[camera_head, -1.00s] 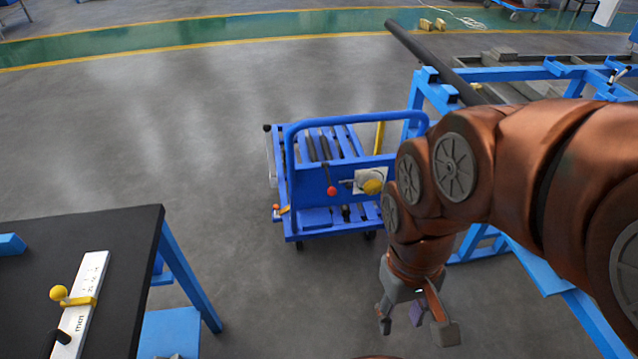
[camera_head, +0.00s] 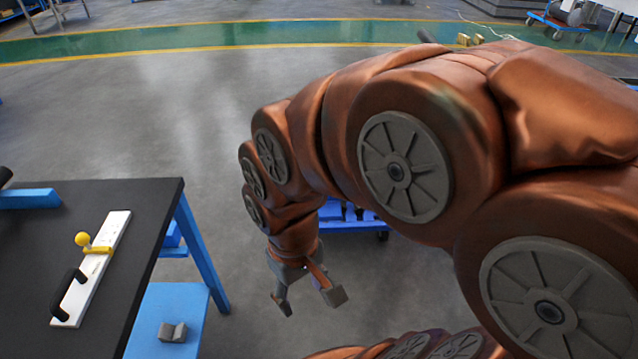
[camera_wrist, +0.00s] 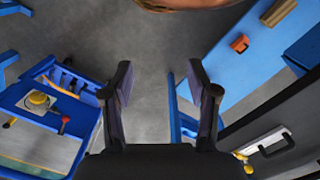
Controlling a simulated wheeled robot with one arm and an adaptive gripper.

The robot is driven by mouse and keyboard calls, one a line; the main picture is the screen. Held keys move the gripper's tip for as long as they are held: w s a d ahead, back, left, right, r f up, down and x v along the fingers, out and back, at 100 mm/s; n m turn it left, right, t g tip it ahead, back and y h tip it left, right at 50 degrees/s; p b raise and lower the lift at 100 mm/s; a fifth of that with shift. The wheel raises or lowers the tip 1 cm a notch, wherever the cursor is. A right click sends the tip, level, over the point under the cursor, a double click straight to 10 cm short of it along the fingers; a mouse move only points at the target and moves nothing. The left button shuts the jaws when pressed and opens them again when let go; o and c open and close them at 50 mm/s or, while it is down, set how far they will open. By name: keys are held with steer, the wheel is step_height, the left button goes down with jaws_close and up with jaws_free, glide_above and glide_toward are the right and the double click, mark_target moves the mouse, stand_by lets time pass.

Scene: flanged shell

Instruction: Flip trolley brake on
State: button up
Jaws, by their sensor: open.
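The blue trolley is mostly hidden behind my arm in the head view; only a blue part of its frame (camera_head: 345,222) and a dark wheel show. I cannot tell which part is the brake. My gripper (camera_head: 308,299) is open and empty, pointing down over the floor between the trolley and the black-topped table; its fingers (camera_wrist: 160,90) are apart from both.
The black-topped table (camera_head: 150,215) at left bears a white panel (camera_head: 105,262) with a yellow knob and black handle. Its blue lower shelf (camera_head: 200,300) holds a small grey block (camera_head: 172,332). Bare floor (camera_head: 190,120) lies behind.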

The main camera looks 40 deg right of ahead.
steer(key=w+d+f+t+b, duration=0.35)
steer(key=w+d+f, duration=0.3)
steer(key=w, duration=0.25)
steer(key=w+d+f+m+t+b, duration=0.1)
steer(key=w+d+f+t+b, duration=0.3)
steer(key=w+f, duration=0.4)
steer(key=w+d+f+t+b, duration=0.2)
steer(key=w+d+f+b, duration=0.25)
steer(key=w+d, duration=0.4)
steer(key=w+d+f+m+t+h+b, duration=0.1)
steer(key=d+f+m+t+h+b, duration=0.25)
steer(key=d, duration=0.65)
steer(key=w+d+f+m+t+h+b, duration=0.25)
steer(key=d+t+h+b, duration=0.2)
steer(key=d, duration=0.65)
steer(key=shift+g, duration=0.25)
steer(key=shift+r+x, duration=0.15)
steer(key=shift+x, duration=1.4)
steer(key=shift+r+x, duration=0.15)
steer(key=shift+x, duration=1.45)
steer(key=shift+a, duration=0.1)
steer(key=shift+c, duration=0.4)
jaws_close()
